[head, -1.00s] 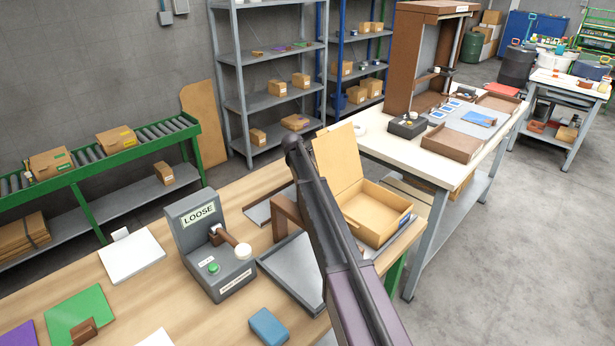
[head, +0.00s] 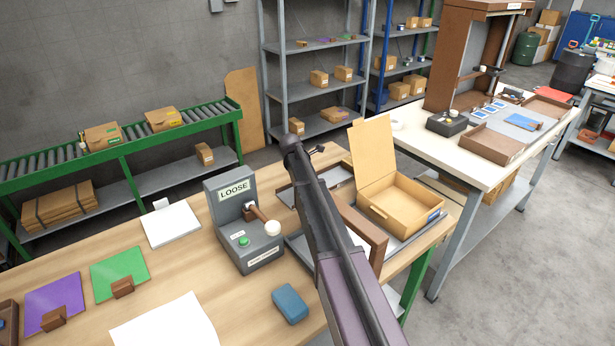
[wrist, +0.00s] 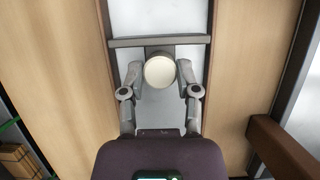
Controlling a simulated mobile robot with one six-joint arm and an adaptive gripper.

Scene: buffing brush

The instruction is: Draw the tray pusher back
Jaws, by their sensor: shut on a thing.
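In the wrist view, the tray pusher is a grey crossbar (wrist: 160,41) with a round cream knob (wrist: 159,72). The bar spans a pale grey channel between two low side walls. My gripper (wrist: 159,78) is shut on the knob, one finger on each side. In the head view, my dark arm hides the gripper and the pusher. Part of the grey tray channel (head: 330,186) shows beyond the arm.
A brown frame (head: 366,240) stands across the channel beside my arm. An open carton (head: 408,213) sits on the right. A grey box labelled LOOSE (head: 237,232), with a cream-knobbed lever, and a blue block (head: 290,303) are left of my arm.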

